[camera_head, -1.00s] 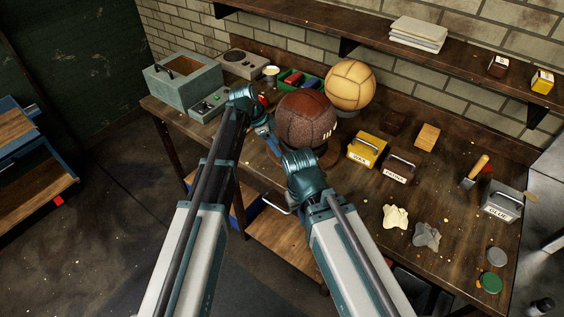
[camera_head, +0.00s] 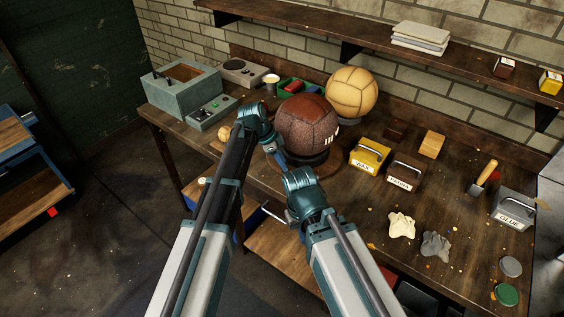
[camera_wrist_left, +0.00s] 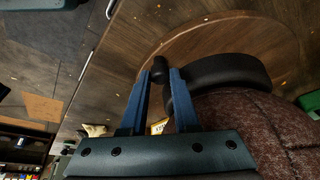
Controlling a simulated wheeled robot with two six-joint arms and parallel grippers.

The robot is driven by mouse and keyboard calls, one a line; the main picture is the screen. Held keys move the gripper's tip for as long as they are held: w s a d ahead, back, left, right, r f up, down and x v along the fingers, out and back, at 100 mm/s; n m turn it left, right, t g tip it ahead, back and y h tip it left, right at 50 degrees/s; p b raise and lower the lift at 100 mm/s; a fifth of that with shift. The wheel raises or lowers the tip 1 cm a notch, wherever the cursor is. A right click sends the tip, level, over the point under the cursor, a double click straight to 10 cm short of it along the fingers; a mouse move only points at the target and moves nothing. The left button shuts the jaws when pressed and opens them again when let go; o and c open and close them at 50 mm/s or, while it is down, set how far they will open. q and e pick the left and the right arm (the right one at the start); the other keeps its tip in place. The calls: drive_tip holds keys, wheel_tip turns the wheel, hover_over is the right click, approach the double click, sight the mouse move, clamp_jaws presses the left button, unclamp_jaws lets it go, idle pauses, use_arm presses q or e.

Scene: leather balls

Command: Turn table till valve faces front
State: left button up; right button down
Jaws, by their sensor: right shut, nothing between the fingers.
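The dark brown leather ball (camera_head: 306,122) sits in a black ring (camera_wrist_left: 230,72) on a round wooden turntable (camera_head: 312,176) near the table's front edge. White marks show on the ball's right side; I cannot make out a valve. My left gripper (camera_head: 284,160) is low at the ball's front left. In the left wrist view its blue fingers (camera_wrist_left: 160,76) stand apart, on either side of a small black knob (camera_wrist_left: 160,66) over the turntable; contact is unclear. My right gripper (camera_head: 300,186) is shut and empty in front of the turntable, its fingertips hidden.
A tan ball (camera_head: 351,92) stands close behind. A yellow box (camera_head: 369,155) and a brown box (camera_head: 403,172) are to the right. A grey-green cabinet (camera_head: 182,88) and a control box (camera_head: 212,113) are at left. A shelf (camera_head: 370,48) runs along the wall.

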use_arm(q)
clamp_jaws()
idle(1.0)
